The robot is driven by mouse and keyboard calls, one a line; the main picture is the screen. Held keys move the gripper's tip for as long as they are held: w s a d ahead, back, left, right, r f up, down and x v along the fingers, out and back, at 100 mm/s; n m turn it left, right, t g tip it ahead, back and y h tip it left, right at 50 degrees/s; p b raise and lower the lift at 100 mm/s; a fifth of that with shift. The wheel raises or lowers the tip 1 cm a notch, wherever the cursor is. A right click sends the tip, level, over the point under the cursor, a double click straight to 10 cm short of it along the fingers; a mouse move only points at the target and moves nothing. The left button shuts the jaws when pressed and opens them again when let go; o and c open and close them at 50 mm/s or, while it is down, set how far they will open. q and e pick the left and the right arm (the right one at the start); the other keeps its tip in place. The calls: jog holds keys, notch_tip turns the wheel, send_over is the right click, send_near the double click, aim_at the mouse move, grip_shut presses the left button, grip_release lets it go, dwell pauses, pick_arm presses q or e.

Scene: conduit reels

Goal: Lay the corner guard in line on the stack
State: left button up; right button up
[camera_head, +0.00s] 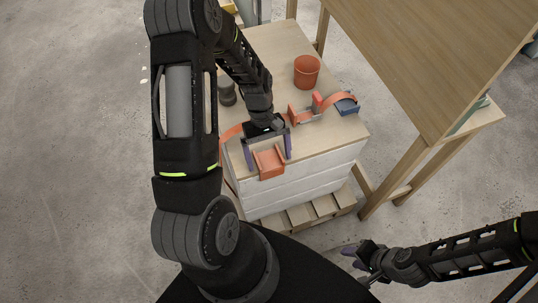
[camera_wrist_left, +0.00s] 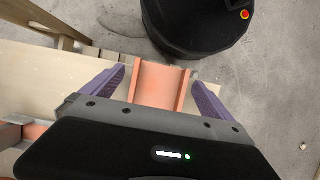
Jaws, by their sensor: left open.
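The orange corner guard (camera_head: 269,163) sits at the near edge of the stack's pale wooden top (camera_head: 275,52). It also shows in the left wrist view (camera_wrist_left: 160,84) as a channel with two raised sides. My left gripper (camera_head: 268,153) is open, with one purple finger on each side of the guard; the left wrist view shows gaps between fingers and guard. A second orange guard (camera_head: 294,114) stands further back on the top, by an orange strap (camera_head: 337,97) and a blue buckle (camera_head: 346,106). My right gripper (camera_head: 355,256) is low at the right, away from the stack; its jaw opening is unclear.
An orange cup (camera_head: 307,71) and a dark cylinder (camera_head: 227,91) stand on the top. Another orange strap piece (camera_head: 231,132) lies at its left edge. White layers (camera_head: 300,180) rest on a wooden pallet (camera_head: 325,207). A wooden table (camera_head: 440,55) stands close at right. Floor at left is clear.

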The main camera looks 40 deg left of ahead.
pick_arm(q)
jog(key=v, duration=0.7)
jog(key=shift+w+a+r, duration=0.1)
jog(key=shift+r, duration=0.3)
pick_arm(e)
jog(key=shift+f, duration=0.15)
